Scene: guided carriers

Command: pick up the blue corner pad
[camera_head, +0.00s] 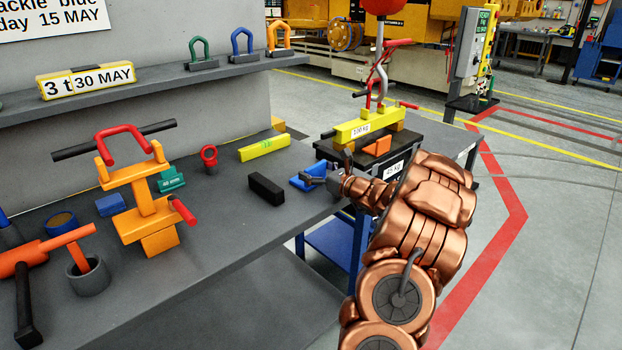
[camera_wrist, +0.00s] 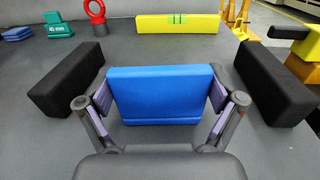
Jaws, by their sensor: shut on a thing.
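The blue corner pad (camera_wrist: 160,92) is in the middle of the wrist view, between the two fingers of my gripper (camera_wrist: 160,108). The fingers press on its left and right sides, so my gripper is shut on it. In the head view the blue corner pad (camera_head: 308,178) shows near the right edge of the grey bench, with my gripper (camera_head: 318,177) over its right part. It is at or close to the bench top; I cannot tell whether it touches.
A black block (camera_head: 266,189) lies left of the pad; the wrist view shows another black block (camera_wrist: 275,83) on the right. A yellow level (camera_head: 264,146) and a red eye bolt (camera_head: 209,158) stand behind. An orange clamp frame (camera_head: 148,205) is farther left.

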